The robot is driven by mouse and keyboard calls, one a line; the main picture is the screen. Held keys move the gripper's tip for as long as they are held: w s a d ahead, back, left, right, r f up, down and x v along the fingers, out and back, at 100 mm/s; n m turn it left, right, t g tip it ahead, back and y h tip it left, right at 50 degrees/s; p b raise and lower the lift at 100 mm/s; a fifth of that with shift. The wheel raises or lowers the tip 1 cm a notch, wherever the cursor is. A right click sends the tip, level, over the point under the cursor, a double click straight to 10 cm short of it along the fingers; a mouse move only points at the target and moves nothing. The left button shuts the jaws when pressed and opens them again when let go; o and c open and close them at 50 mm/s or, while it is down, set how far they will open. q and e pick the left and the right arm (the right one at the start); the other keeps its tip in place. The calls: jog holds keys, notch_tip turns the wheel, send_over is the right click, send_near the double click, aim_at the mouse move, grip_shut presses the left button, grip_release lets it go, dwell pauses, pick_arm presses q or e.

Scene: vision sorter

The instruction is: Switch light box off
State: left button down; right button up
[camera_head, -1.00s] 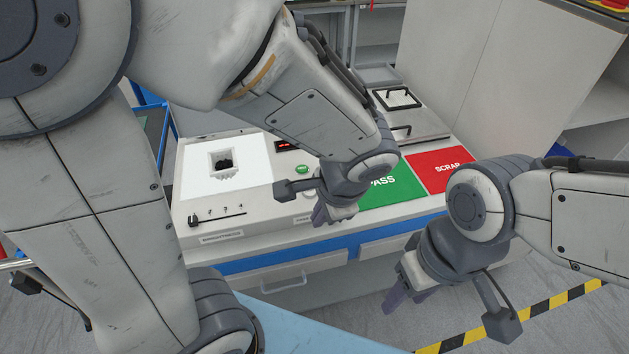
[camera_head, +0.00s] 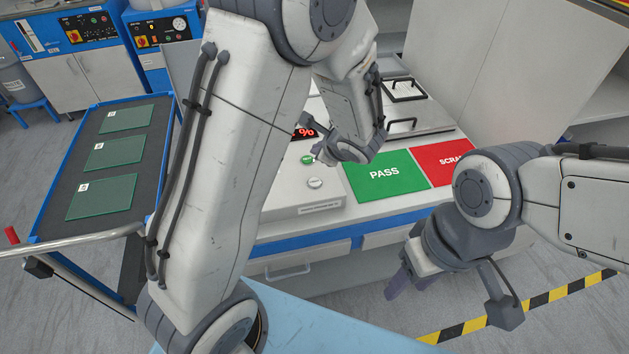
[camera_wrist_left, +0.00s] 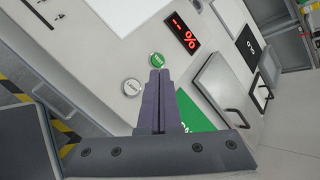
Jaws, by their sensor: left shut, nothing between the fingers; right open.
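The light box (camera_head: 285,205) is a pale console, mostly hidden behind my left arm in the head view. Its green button (camera_head: 307,160), pale round button (camera_head: 315,183) and red-digit display (camera_head: 306,132) show. In the left wrist view are the green button (camera_wrist_left: 157,60), pale button (camera_wrist_left: 131,87), display (camera_wrist_left: 185,34) and part of the white panel (camera_wrist_left: 128,12). My left gripper (camera_head: 322,153) is shut and empty; its tips (camera_wrist_left: 158,76) lie right beside the green button. I cannot tell whether they touch it. My right gripper (camera_head: 404,283) is open and empty, in front of the bench.
A blue-edged cart (camera_head: 60,172) with green plates is at the left.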

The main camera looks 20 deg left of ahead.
pick_arm(q)
jog(key=b, duration=0.6)
send_over(317, 184)
notch_tip(317, 184, down, 8)
jog(key=shift+r, duration=0.1)
jog(key=shift+f+b, duration=0.45)
jog(key=shift+f, duration=0.05)
dwell(1.3)
jog(key=shift+f+b, duration=0.35)
jog(key=shift+b, duration=0.3)
jog(key=shift+f+b, duration=0.45)
jog(key=shift+b, duration=0.1)
dwell(0.4)
dwell(0.3)
jog(key=shift+r+p, duration=0.55)
jog(key=shift+r, duration=0.3)
